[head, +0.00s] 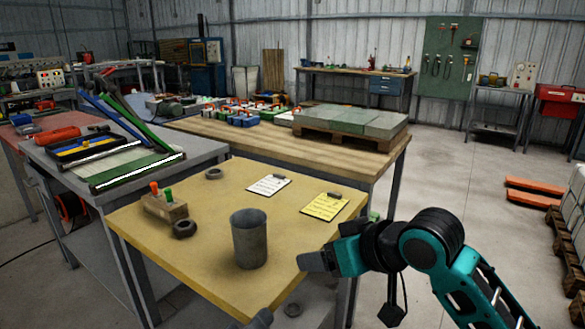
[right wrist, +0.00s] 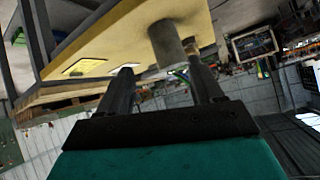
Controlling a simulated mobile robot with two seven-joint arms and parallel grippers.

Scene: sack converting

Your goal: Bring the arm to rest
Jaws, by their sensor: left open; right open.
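My right arm comes in from the right in the head view. Its gripper (head: 316,262) hangs at the near right edge of the yellow-topped table (head: 215,205), to the right of a grey metal cup (head: 249,240). In the right wrist view the two fingers of this gripper (right wrist: 160,68) stand apart with nothing held between them. The cup (right wrist: 166,45) shows beyond the fingers.
On the yellow table are a wooden block with coloured pegs (head: 163,204), dark rings (head: 184,228), a white clipboard (head: 269,185) and a yellow clipboard (head: 325,206). A wooden table with a loaded pallet (head: 350,125) stands behind. Open floor (head: 455,200) lies to the right.

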